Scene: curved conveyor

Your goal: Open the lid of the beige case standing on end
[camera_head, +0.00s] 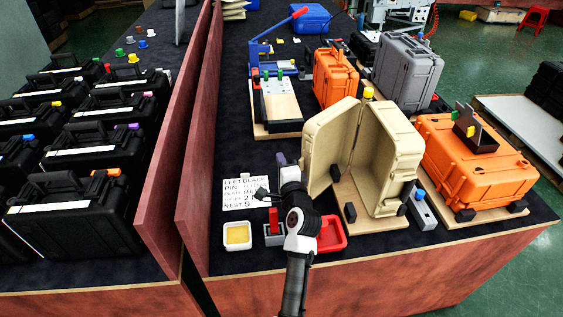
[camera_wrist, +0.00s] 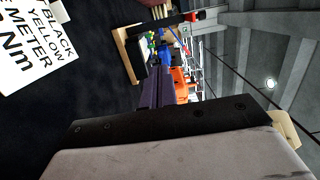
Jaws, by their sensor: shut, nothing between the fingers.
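The beige case (camera_head: 402,165) stands on end on a wooden board to the right of my gripper. Its lid (camera_head: 324,155) is swung open toward the left, and the hollow inside faces me. My gripper (camera_head: 280,159) is left of the lid's outer edge, with its purple-grey fingers shut and empty. In the head view I cannot tell whether the fingers touch the lid. The fingers also show in the wrist view (camera_wrist: 156,88), pressed together. A small beige piece (camera_wrist: 286,128), likely the case, shows at the right there; the rest is hidden.
A printed card (camera_head: 245,193), a yellow-filled tray (camera_head: 237,236) and a red tray (camera_head: 331,234) lie near my arm. An orange case (camera_head: 470,165) stands right of the beige one. A wooden partition (camera_head: 190,175) runs along the left.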

